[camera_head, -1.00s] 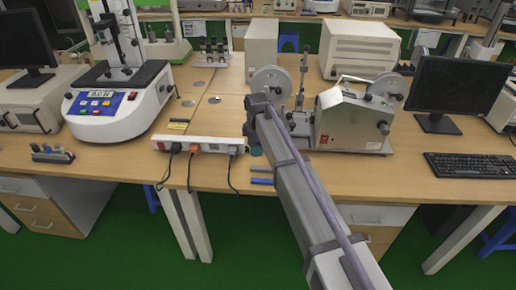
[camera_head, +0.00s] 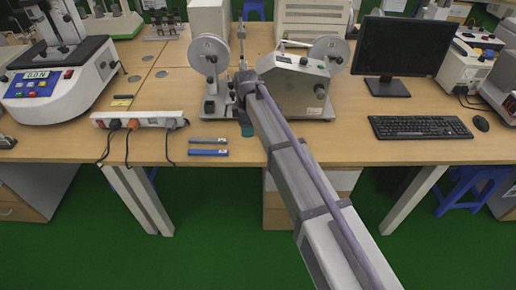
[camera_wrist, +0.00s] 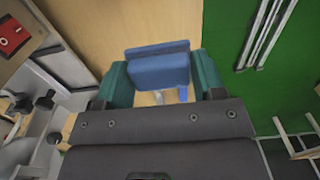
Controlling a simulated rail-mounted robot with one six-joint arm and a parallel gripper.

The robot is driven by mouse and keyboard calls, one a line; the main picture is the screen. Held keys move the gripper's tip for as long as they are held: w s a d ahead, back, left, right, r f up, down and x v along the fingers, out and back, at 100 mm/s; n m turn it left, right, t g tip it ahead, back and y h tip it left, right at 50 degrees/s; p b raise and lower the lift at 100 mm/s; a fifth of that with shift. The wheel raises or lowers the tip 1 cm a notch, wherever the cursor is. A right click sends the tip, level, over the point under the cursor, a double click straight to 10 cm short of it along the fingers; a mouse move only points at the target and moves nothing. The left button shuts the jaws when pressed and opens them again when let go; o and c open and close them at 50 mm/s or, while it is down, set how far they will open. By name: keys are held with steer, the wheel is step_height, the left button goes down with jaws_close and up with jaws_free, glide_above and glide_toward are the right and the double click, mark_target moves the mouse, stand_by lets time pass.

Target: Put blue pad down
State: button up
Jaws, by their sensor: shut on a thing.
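In the wrist view my gripper (camera_wrist: 161,76) has its two green fingers closed on the sides of a blue pad (camera_wrist: 158,69). The pad is held above the wooden table (camera_wrist: 130,25). In the head view my gripper (camera_head: 247,130) is above the table's front edge, beside the machine with reels, and my arm hides most of it; the held pad cannot be made out there. A flat blue bar (camera_head: 208,152) lies on the table left of my gripper, with a grey bar (camera_head: 208,141) just behind it.
A white power strip (camera_head: 140,119) with plugged cables lies left of the bars. The reel machine (camera_head: 297,88) stands close behind my gripper. A keyboard (camera_head: 419,127) and monitor (camera_head: 405,48) are at right.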

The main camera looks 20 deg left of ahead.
steer(key=b, duration=0.5)
glide_above(248, 149)
step_height(248, 149, down, 6)
steer(key=shift+f, duration=0.1)
step_height(248, 149, down, 4)
steer(key=b, duration=0.3)
steer(key=shift+b, duration=0.3)
steer(key=shift+r+p, duration=0.3)
steer(key=shift+r, duration=0.15)
steer(key=shift+f, duration=0.2)
steer(key=o, duration=0.8)
steer(key=shift+o, duration=0.2)
step_height(248, 149, up, 13)
steer(key=p, duration=1.2)
steer(key=shift+d+f, duration=0.1)
steer(key=shift+f, duration=0.2)
